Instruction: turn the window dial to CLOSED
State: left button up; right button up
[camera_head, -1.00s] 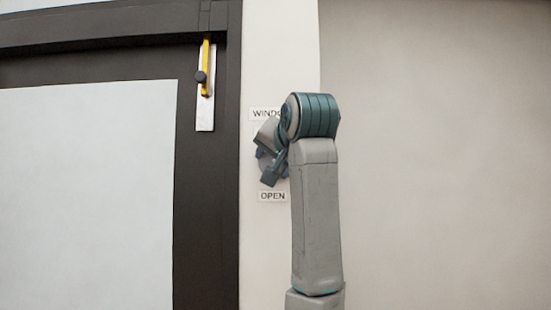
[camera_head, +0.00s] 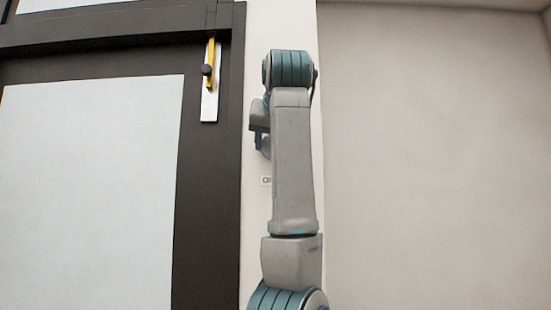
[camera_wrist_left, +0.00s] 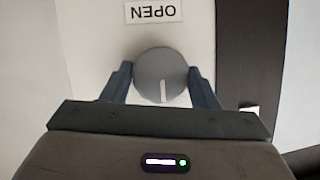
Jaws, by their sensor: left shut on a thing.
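The window dial (camera_wrist_left: 162,68) is a round grey knob on the pale wall, seen in the left wrist view. A white line on its face points toward the bottom of that picture, away from the OPEN label (camera_wrist_left: 152,12), which appears upside down at the top. My left gripper (camera_wrist_left: 158,80) is shut on the dial, one finger on each side. In the head view my arm hides most of the dial and gripper, and only a sliver of the OPEN label (camera_head: 266,181) shows. My right gripper is not in view.
Left of the narrow wall strip is a dark window frame (camera_head: 205,220) with a pale pane (camera_head: 90,190). A white plate with a yellow handle (camera_head: 210,75) is on the frame. A blank grey wall (camera_head: 430,160) fills the right side.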

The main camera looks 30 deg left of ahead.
pick_arm(q)
jog(key=shift+f, duration=0.15)
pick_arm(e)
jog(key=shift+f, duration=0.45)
pick_arm(q)
jog(key=o, duration=1)
jog(key=shift+c, duration=0.2)
jog(key=b+v, duration=0.8)
jog(key=v, duration=0.2)
jog(key=shift+s+d+r, duration=0.15)
jog(key=shift+s+r, duration=0.1)
jog(key=shift+s, duration=0.05)
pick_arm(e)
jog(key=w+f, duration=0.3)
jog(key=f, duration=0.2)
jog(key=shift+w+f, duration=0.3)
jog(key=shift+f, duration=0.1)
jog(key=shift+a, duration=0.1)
